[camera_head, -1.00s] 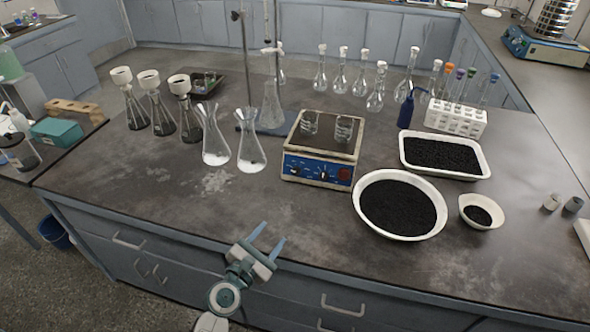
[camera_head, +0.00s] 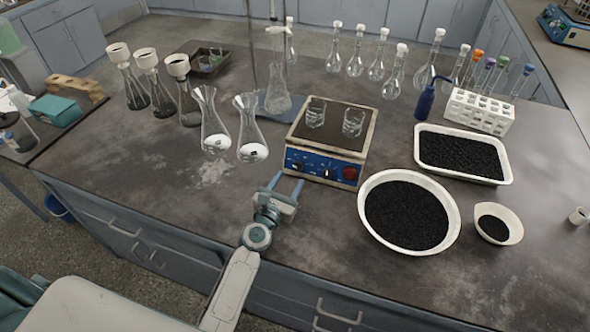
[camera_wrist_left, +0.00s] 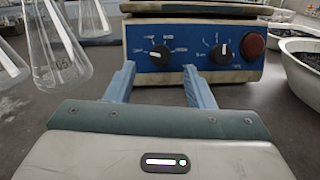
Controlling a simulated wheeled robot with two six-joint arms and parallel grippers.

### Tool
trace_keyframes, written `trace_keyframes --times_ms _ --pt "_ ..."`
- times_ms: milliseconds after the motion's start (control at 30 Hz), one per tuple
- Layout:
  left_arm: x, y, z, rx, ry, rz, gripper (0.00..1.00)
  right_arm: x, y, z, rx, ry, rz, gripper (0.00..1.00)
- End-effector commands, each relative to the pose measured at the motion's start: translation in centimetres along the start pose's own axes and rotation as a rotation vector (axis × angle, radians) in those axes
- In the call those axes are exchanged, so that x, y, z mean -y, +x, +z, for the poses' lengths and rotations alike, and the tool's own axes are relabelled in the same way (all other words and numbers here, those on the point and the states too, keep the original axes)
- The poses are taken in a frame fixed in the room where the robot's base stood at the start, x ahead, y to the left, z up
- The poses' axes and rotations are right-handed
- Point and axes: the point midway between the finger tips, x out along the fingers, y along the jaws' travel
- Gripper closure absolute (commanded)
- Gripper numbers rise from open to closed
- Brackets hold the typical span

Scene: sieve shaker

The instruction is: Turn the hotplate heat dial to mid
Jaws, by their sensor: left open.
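The hotplate (camera_head: 340,138) stands on the bench with two glass beakers on its dark top. Its blue front panel faces me, with a left dial (camera_wrist_left: 160,54), a right dial (camera_wrist_left: 222,52) and a red round button (camera_wrist_left: 252,43). The dial labels are too small to read. In the left wrist view, the right dial's white mark points roughly up and the left dial's roughly left. My left gripper (camera_head: 286,184) is open and empty, just in front of the panel. In the left wrist view its fingertips (camera_wrist_left: 158,68) straddle the left dial's position, apparently short of it. My right gripper is not in view.
Two glass flasks (camera_head: 252,140) stand left of the hotplate. A white bowl of black grains (camera_head: 440,245) and a white tray (camera_head: 505,175) stand to its right. A stand with a flask (camera_head: 278,85) is behind. The front bench left of my gripper is clear.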

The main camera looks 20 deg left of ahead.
Motion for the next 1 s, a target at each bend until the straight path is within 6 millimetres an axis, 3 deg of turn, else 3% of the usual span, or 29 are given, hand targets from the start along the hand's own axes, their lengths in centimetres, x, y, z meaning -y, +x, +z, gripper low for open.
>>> trace_keyframes --times_ms 100,300,667,900,1000 --pt "0.0 2.2 0.1 0.001 0.0 0.0 0.52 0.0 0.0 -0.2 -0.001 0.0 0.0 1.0" --pt "0.0 4.3 0.0 0.0 0.0 0.0 0.52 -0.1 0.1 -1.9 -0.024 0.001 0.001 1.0" --pt "0.0 4.8 0.0 0.0 0.001 0.0 0.52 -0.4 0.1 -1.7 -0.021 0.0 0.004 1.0" --pt "0.0 4.8 0.0 0.0 0.001 -0.001 0.96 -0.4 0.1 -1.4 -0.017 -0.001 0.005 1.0" --pt "0.0 4.8 0.0 0.0 0.001 -0.001 0.96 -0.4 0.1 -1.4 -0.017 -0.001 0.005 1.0"
